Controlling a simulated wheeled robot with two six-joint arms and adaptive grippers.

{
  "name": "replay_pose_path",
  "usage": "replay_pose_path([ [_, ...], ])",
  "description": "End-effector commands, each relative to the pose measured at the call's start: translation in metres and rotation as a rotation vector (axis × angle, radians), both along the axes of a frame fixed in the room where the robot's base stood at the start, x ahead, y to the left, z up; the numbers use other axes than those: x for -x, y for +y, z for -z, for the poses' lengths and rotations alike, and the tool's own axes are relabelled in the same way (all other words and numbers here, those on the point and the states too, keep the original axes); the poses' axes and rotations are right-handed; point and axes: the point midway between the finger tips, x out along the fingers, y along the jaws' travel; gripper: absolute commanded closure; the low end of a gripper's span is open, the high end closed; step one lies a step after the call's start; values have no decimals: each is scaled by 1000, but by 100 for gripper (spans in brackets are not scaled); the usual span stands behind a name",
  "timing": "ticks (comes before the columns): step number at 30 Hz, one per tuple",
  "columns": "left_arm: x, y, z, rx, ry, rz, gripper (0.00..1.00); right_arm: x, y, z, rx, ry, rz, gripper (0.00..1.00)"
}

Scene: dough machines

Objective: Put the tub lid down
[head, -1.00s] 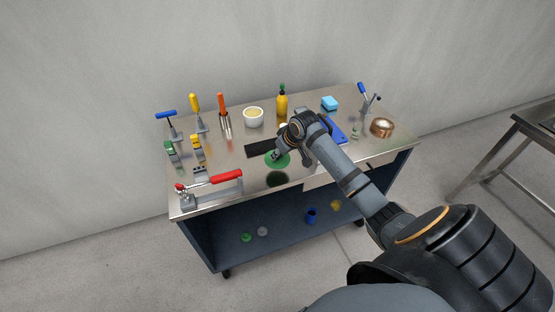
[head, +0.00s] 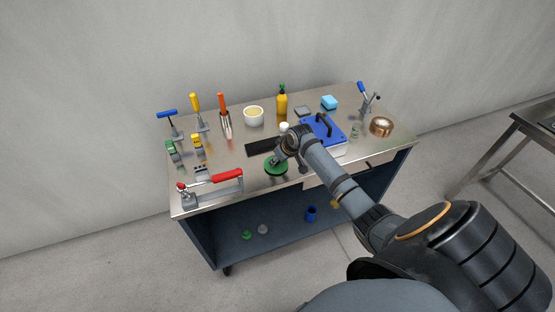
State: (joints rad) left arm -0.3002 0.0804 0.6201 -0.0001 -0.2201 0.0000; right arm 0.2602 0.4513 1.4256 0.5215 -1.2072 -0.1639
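The tub lid, a round green disc (head: 276,167), is at the front middle of the steel table, low at its top; I cannot tell if it touches the surface. My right gripper (head: 277,158) is at the lid's upper side and appears shut on it, though its fingertips are small and partly hidden by the wrist. An open white tub (head: 253,116) with pale yellow contents stands behind. My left gripper is not in view.
A black strip (head: 262,147) lies just behind the lid. A red-handled clamp (head: 212,184) stands to the left. A blue-topped box (head: 322,131) with a black handle is to the right. The steel table (head: 222,157) has bare room left of the lid.

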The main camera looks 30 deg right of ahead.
Motion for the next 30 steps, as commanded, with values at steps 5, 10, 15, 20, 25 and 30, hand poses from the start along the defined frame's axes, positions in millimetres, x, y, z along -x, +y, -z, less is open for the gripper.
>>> replay_pose_path([
  [5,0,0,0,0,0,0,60,0,0,0,0,0,0,53],
  [10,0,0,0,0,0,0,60,0,0,-1,0,-1,0,53],
  [15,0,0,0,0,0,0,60,6,-3,-15,4,-2,0,53],
  [20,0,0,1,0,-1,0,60,24,-5,-49,8,-4,-1,53],
  [25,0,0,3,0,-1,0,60,44,-6,-83,8,-1,-2,53],
  [30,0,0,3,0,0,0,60,54,-7,-104,3,-1,1,53],
])
